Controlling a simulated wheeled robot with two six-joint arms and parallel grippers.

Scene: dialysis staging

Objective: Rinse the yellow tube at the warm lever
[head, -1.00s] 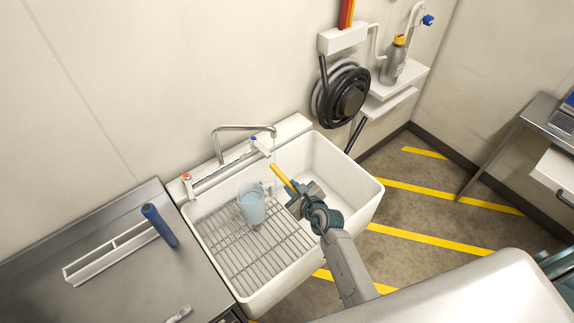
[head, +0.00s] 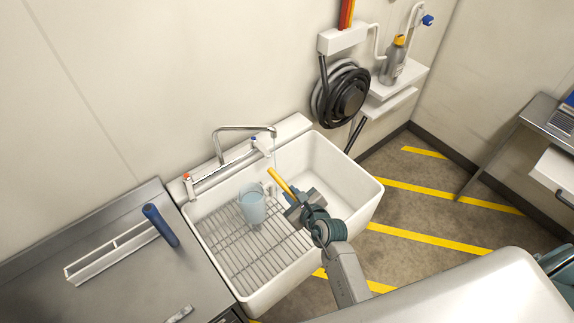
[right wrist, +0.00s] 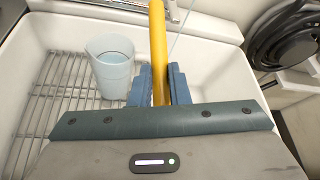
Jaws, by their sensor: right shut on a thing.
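The yellow tube (head: 280,182) is held in my right gripper (head: 294,199) over the sink, tilted with its free end up and to the left. In the right wrist view the yellow tube (right wrist: 158,50) stands between the two blue fingers (right wrist: 158,85), which are shut on it. The tap's spout (head: 273,129) is above and behind the tube. A thin pale line like running water (right wrist: 180,35) passes just right of the tube in the wrist view; I cannot tell whether they touch. The orange-marked lever (head: 187,177) is at the tap bar's left end. My left gripper is out of view.
A bluish jug (head: 252,207) stands on the wire rack (head: 240,250) in the white sink (head: 372,188), left of my gripper. A blue-handled item (head: 160,226) is on the steel counter (head: 110,290). A black hose reel (head: 345,95) hangs on the wall. The sink's right part is free.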

